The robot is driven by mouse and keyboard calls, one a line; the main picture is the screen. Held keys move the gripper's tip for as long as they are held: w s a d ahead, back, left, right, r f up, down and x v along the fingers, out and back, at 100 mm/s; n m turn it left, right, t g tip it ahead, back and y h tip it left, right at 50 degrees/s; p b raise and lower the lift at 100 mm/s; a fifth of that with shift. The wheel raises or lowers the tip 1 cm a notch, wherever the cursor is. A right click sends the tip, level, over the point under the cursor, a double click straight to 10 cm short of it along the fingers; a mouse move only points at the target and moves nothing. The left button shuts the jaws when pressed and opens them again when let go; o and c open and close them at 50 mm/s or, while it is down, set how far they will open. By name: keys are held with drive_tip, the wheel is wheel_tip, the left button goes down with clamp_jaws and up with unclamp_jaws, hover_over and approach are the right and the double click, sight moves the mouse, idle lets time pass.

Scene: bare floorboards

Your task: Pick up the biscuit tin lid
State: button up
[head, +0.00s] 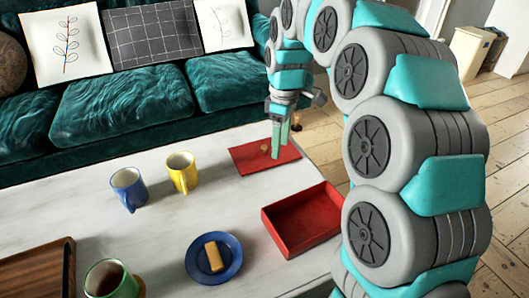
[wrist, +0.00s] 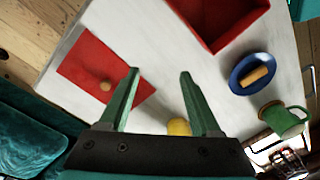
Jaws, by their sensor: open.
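The biscuit tin lid (head: 250,161) is a flat red rectangle with a small round tan knob (head: 264,148), lying on the pale table. My gripper (head: 279,155) is over the lid's right part in the head view, to the right of the knob. In the wrist view, my gripper (wrist: 159,73) is open with nothing between its fingers. There the lid (wrist: 83,66) and its knob (wrist: 106,86) lie left of the fingers, and the left finger covers part of the lid's edge. How high the fingertips are above the lid is hard to tell.
An open red tin (head: 283,243) stands in front of the lid. A yellow mug (head: 182,174), blue mug (head: 129,189), blue plate (head: 196,268) with a biscuit, green mug (head: 112,281) and wooden tray (head: 35,275) share the table. A teal sofa (head: 120,105) stands behind.

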sight(264, 146)
drive_tip(key=w+a+f+n, duration=0.1)
drive_tip(key=w, duration=0.3)
drive_tip(key=w+a+f+n, duration=0.1)
drive_tip(key=w+a+n, duration=0.1)
drive_tip(key=w, duration=0.3)
drive_tip(key=w+a+f+n+p, duration=0.1)
drive_tip(key=w+f+n, duration=0.1)
drive_tip(key=w, duration=0.2)
drive_tip(key=shift+w+a+t, duration=0.2)
drive_tip(key=shift+a+t, duration=0.1)
drive_tip(key=shift+a, duration=0.1)
drive_tip(key=shift+w+f, duration=0.1)
drive_tip(key=shift+f, duration=1.4)
drive_tip(key=shift+w+d+f+p, duration=0.1)
drive_tip(key=shift+d+f+p, duration=0.05)
drive_tip(key=shift+f, duration=0.7)
drive_tip(key=shift+w+d+f+p, duration=0.1)
drive_tip(key=shift+d+f+p, duration=0.1)
drive_tip(key=shift+f, duration=0.65)
drive_tip(key=shift+w+d+f+p, duration=0.1)
drive_tip(key=shift+f+p, duration=0.05)
drive_tip(key=shift+f, duration=0.7)
clamp_jaws()
